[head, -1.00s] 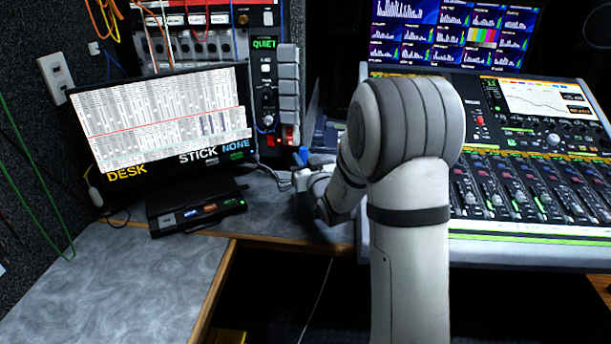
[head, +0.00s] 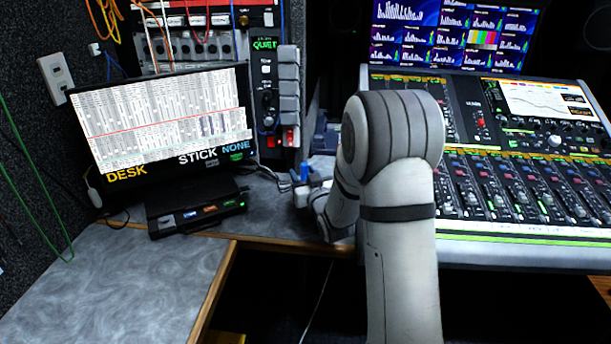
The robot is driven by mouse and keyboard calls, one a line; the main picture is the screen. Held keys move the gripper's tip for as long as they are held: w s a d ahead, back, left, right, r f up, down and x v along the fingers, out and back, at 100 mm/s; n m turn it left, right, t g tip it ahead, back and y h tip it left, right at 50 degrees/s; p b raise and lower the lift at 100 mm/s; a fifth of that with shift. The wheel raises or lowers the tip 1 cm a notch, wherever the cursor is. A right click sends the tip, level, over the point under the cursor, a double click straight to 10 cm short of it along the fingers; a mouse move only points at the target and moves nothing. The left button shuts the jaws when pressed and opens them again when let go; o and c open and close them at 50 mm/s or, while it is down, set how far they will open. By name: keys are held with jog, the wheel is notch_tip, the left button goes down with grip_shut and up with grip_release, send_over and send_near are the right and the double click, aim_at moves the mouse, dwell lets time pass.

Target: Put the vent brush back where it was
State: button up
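My gripper end (head: 301,190) is low over the grey desk (head: 150,275), between the black monitor and the mixing console. My own white arm hides much of it, and its fingers cannot be made out. A small blue piece (head: 304,172) shows right at the gripper end. I cannot tell whether it is part of the vent brush or of the gripper. No vent brush can be clearly made out elsewhere.
A monitor (head: 160,120) stands at the left with a black device (head: 198,213) before it. The mixing console (head: 520,210) fills the right. A panel with grey and red switches (head: 289,95) stands behind. The left desk is clear.

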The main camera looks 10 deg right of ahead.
jog(key=shift+r+p, duration=0.25)
jog(key=shift+p, duration=0.05)
jog(key=s+d, duration=0.2)
jog(key=s, duration=1)
jog(key=shift+f+b, duration=0.2)
jog(key=shift+b, duration=0.1)
jog(key=shift+w+r, duration=0.1)
jog(key=s+a+r+m+g+h+p, duration=0.1)
jog(key=s+r+g+p, duration=0.6)
jog(key=s, duration=0.6)
jog(key=s+r+g+h+p, duration=0.1)
jog(key=s+r+g+p, duration=0.7)
jog(key=s+r, duration=0.3)
jog(key=shift+s+a+r+m+h+p, duration=0.35)
jog(key=shift+s+p, duration=0.3)
jog(key=shift+s, duration=0.4)
